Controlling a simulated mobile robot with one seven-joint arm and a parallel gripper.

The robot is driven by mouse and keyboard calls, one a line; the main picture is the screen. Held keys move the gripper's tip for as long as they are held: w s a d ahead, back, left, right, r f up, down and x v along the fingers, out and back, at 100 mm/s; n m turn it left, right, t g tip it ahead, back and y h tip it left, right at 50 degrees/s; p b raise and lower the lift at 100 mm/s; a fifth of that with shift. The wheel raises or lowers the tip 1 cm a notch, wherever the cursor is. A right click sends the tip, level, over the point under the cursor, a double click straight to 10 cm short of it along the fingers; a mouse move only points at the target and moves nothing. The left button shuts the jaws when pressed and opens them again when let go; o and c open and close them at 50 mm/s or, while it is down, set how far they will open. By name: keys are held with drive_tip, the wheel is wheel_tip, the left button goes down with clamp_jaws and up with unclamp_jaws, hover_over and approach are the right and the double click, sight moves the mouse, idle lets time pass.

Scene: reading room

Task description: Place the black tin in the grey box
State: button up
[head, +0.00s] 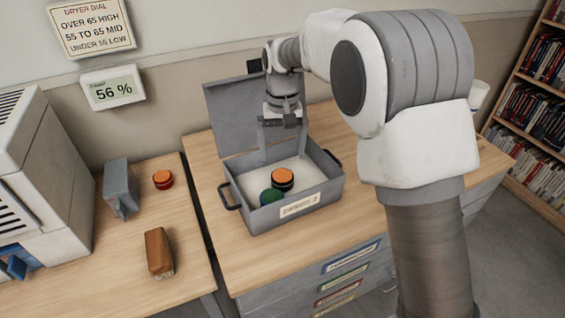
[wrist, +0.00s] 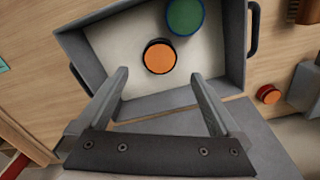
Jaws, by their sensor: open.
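The black tin (head: 282,179), with an orange top, sits inside the open grey box (head: 318,207) on the wooden cabinet top.
The grey lid (head: 230,115) stands up behind the box. On the left table are a red tin with an orange top (head: 163,180), a grey block-like object (head: 121,188), a brown brush (head: 158,252) and a white machine (head: 45,180).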

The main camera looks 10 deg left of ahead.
drive_tip(key=shift+r, duration=1.65)
drive_tip(key=shift+d, duration=0.1)
drive_tip(key=s+d+r+m+t, duration=0.1)
drive_tip(key=s+d+r, duration=0.3)
drive_tip(key=d+r, duration=0.3)
drive_tip(key=s+d+r+m+t, duration=0.1)
drive_tip(key=s+d+r, duration=0.35)
drive_tip(key=d, duration=0.35)
drive_tip(key=s+d+f+t, duration=0.1)
drive_tip(key=s+d, duration=0.5)
drive_tip(key=s, duration=0.2)
drive_tip(key=s+d+f+m+t, duration=0.1)
drive_tip(key=s+d+t, duration=0.1)
drive_tip(key=s+d, duration=0.3)
drive_tip(key=s, duration=0.4)
drive_tip(key=shift+d+f+t, duration=0.2)
drive_tip(key=shift+d+t, duration=0.1)
drive_tip(key=shift+d, duration=0.1)
